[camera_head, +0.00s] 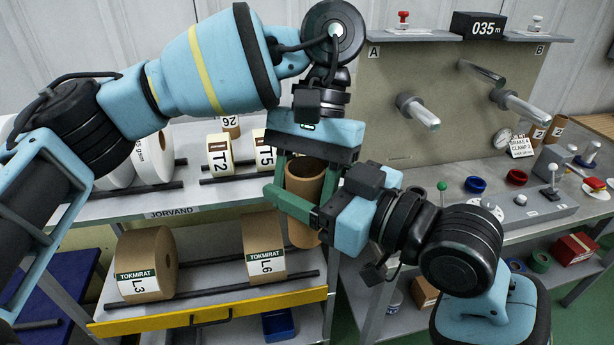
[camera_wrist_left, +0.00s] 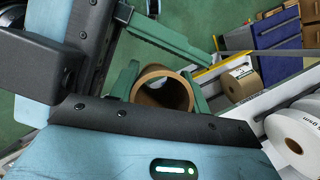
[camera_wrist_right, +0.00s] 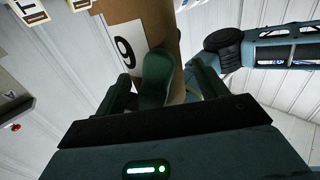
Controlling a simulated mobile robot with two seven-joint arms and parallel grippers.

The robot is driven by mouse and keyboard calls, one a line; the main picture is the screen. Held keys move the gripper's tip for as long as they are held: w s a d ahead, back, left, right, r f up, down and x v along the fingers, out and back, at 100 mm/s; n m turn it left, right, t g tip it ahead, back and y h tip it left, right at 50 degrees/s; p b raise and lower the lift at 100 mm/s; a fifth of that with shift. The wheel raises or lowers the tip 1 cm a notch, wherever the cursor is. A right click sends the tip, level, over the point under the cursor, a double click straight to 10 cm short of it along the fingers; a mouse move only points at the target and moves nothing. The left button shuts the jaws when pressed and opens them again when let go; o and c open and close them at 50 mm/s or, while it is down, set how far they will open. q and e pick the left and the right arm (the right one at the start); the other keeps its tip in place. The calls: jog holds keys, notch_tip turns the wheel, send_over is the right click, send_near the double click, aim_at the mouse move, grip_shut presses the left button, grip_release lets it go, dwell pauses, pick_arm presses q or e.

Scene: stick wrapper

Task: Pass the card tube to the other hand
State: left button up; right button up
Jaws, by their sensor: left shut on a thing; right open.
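The card tube (camera_head: 302,187) is a short brown hollow cylinder standing roughly upright above the lower rack. My left gripper (camera_head: 305,196) points down from above and is shut on it, one finger on each side. In the left wrist view the tube's open end (camera_wrist_left: 163,90) shows between the fingers. My right gripper (camera_head: 290,188) comes in from the right and is open, with one finger across the near side of the tube. Its other finger is hidden in the head view. In the right wrist view the tube (camera_wrist_right: 168,30) is partly covered by a left finger.
A rack behind holds paper rolls L3 (camera_head: 148,265) and L6 (camera_head: 265,250), close behind the tube, above a yellow edge bar (camera_head: 210,312). At right stands a machine panel (camera_head: 450,100) with a bench and controls (camera_head: 540,205). Both grippers are crowded close together.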

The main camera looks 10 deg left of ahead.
jog(key=c, duration=0.9)
pick_arm(q)
jog(key=o, duration=1.1)
jog(key=shift+c, duration=0.2)
pick_arm(e)
jog(key=shift+c, duration=0.7)
pick_arm(q)
jog(key=v, duration=1.2)
